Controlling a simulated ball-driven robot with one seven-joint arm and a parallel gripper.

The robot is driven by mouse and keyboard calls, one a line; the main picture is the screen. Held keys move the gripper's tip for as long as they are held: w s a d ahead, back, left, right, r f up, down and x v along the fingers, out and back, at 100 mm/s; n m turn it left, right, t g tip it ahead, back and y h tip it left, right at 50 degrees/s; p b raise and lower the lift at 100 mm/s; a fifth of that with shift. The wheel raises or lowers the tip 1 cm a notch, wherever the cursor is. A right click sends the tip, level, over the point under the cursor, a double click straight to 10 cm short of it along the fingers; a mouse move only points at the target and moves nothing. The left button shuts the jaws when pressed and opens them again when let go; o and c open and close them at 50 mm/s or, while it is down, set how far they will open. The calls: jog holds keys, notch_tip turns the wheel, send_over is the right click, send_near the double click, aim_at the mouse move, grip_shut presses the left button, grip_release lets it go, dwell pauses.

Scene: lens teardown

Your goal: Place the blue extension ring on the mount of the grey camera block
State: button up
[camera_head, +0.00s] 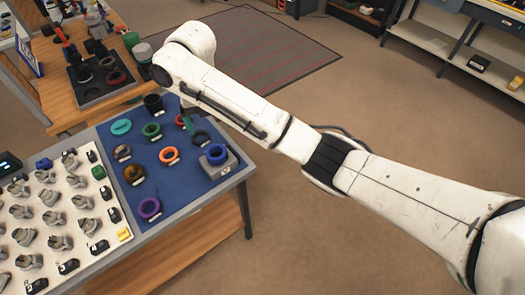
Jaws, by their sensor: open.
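The blue extension ring (216,152) is at the top of the grey camera block (222,168), near the right edge of the blue mat. It looks level there, but I cannot tell at this size whether it is fully seated on the mount. My arm reaches across from the right, above and behind the block. My gripper cannot be made out; the arm hides the area below its far end. No finger is visible at the blue ring.
Several other rings lie on the blue mat (188,190), including orange (161,156), purple (143,209) and teal (121,121). A white board (82,217) with several small parts is at left. A dark tray (90,98) is behind. Floor at right is clear.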

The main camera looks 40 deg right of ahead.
jog(key=shift+f, duration=0.1)
jog(key=s+a+f+m+t+y, duration=0.1)
jog(key=s+a+f+m+y, duration=0.35)
jog(key=s+f+m, duration=0.8)
jog(key=s+d+f+m+h, duration=0.1)
jog(key=s+d+m, duration=0.3)
jog(key=s+m, duration=0.2)
jog(key=s+d+f+m+h, duration=0.1)
jog(key=s+d+m+h, duration=0.1)
jog(key=s+d+m, duration=0.2)
jog(key=s+d+f+m+h, duration=0.1)
jog(key=s+d+m, duration=0.3)
jog(key=s+m, duration=0.5)
jog(key=s, duration=0.6)
jog(key=shift+s+f+h, duration=0.25)
jog(key=shift+s+h, duration=0.1)
jog(key=shift+s, duration=0.05)
